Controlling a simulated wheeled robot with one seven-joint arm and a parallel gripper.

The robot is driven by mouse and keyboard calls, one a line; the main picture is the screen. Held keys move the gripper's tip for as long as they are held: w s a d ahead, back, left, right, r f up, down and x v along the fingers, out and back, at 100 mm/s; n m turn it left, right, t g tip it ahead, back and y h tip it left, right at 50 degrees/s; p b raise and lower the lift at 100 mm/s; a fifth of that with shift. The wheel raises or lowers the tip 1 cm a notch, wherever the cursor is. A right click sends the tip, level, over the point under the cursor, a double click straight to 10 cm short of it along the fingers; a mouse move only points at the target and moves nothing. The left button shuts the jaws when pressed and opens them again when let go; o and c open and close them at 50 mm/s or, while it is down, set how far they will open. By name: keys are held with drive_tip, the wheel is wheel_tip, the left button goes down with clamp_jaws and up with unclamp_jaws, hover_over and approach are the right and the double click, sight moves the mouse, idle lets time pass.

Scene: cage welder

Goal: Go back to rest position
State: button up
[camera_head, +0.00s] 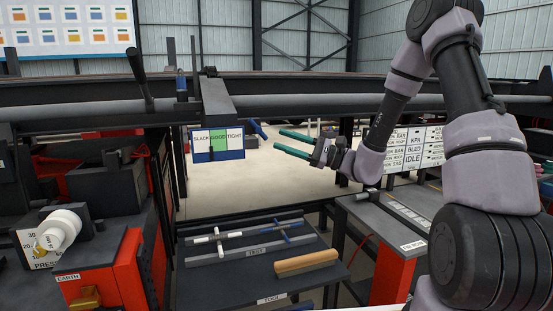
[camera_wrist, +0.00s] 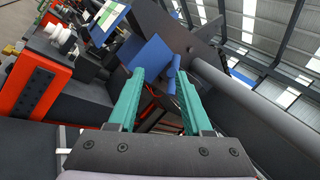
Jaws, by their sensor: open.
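My gripper (camera_head: 283,142) is in the middle of the head view, with its two green fingers apart and nothing between them. It points left, toward the hanging gauge sign (camera_head: 218,142) marked SLACK, GOOD and TIGHT, and is apart from it. A small blue handle (camera_head: 257,129) shows just left of the fingertips; I cannot tell whether they touch. In the wrist view the open green fingers (camera_wrist: 158,82) point toward a blue panel (camera_wrist: 150,55) and a blue rod (camera_wrist: 173,72), with the coloured sign (camera_wrist: 108,18) beyond.
Below is a tool table (camera_head: 225,285) with white-and-blue rods (camera_head: 245,230) and a wooden-handled brush (camera_head: 305,262). A red machine with a white knob (camera_head: 60,230) is at left. A red-sided bench (camera_head: 395,270) is at right.

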drive_tip(key=s+d+r+n+g+h, duration=0.25)
drive_tip(key=s+n+g+h, duration=0.5)
drive_tip(key=s, duration=0.85)
drive_tip(key=s+d+r+t+h, duration=0.2)
drive_tip(key=d+t+h, duration=0.3)
drive_tip(key=d, duration=0.3)
drive_tip(key=s+d+r+n+t+h, duration=0.1)
drive_tip(key=s+d+r+t+h, duration=0.2)
drive_tip(key=d+r+t+h, duration=0.2)
drive_tip(key=d+h, duration=0.1)
drive_tip(key=d, duration=0.2)
drive_tip(key=shift+r, duration=0.2)
drive_tip(key=shift+d+h, duration=0.1)
drive_tip(key=shift+h, duration=0.15)
